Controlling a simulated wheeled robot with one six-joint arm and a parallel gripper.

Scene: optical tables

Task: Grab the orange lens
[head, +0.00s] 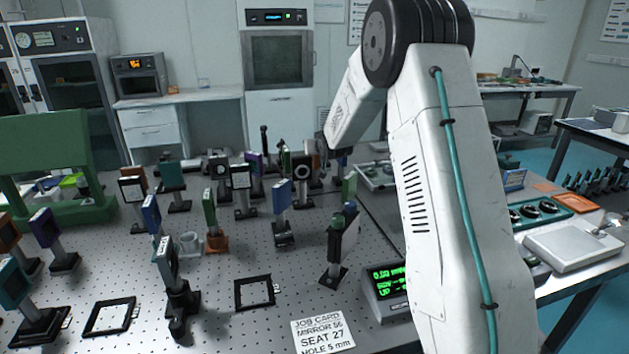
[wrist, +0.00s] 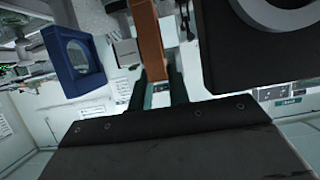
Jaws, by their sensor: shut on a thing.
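In the wrist view an orange plate-like mount (wrist: 149,42), seen edge-on, stands between the two dark teal fingers of my gripper (wrist: 157,84). The fingers are shut on it. I take it for the orange lens; its glass does not show from this angle. In the head view my arm reaches to the far cluster of mounts, and the gripper and the held piece cannot be made out there.
A blue framed optic (wrist: 73,62) is left of the held piece and a large black mount (wrist: 272,62) is close on the right. In the head view, several posted optics crowd the table, with a blue one (head: 282,197) in front. A job card (head: 322,335) lies at the front.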

